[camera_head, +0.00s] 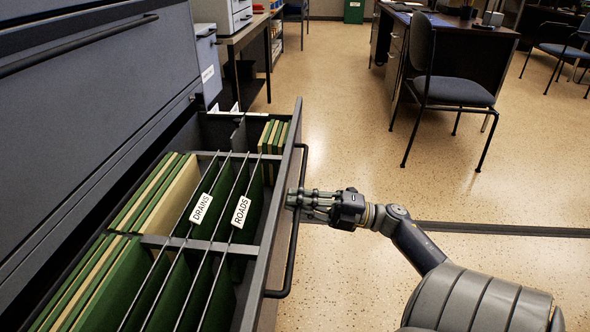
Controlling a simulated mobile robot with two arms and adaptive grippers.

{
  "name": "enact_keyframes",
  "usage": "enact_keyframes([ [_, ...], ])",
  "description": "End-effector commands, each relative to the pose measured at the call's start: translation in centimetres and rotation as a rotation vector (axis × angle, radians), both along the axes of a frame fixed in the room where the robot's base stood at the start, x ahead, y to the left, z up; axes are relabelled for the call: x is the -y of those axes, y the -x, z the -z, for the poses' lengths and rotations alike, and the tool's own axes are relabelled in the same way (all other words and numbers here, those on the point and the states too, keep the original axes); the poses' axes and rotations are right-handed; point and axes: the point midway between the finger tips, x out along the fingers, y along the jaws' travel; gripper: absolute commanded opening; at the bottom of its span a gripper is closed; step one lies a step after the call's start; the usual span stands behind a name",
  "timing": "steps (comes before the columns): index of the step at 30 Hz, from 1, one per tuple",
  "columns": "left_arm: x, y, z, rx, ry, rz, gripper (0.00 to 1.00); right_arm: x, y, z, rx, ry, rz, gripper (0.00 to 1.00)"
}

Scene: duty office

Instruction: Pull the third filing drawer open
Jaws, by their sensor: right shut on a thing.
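The filing drawer (267,250) stands pulled out from the dark grey cabinet (95,90) on the left. Inside it are green and tan folders, dividing rails and tags reading DRAINS and ROADS. A long dark bar handle (294,240) runs along the drawer's front. My right gripper (292,199) is shut on this handle near its middle, with its arm coming in from the lower right. The fingertips are partly hidden against the bar. My left gripper is not in view.
A closed drawer front with a bar handle (80,45) is above the open drawer. A blue chair (450,88) and desk (465,45) stand at the back right. A side table (247,38) is beyond the cabinet. The floor (350,130) right of the drawer is clear.

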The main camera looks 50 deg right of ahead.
Motion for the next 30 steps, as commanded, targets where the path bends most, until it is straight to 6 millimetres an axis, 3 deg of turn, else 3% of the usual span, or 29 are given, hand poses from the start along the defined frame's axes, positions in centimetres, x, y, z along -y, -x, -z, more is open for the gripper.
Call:
enact_keyframes([
  [4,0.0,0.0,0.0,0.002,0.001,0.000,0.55,-0.1,0.1,0.3,-0.005,0.002,-0.002,0.00],
  [5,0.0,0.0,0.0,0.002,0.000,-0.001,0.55,-0.1,0.1,0.3,-0.005,0.002,-0.002,0.15],
  [6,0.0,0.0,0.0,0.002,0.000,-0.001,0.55,-0.1,0.1,0.3,-0.005,0.002,-0.002,0.19],
  [18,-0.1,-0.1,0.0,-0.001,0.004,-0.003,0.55,0.3,0.4,0.3,-0.004,0.001,0.001,0.19],
  [30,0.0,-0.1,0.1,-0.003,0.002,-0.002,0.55,4.9,6.3,1.8,-0.007,0.001,0.002,0.19],
])
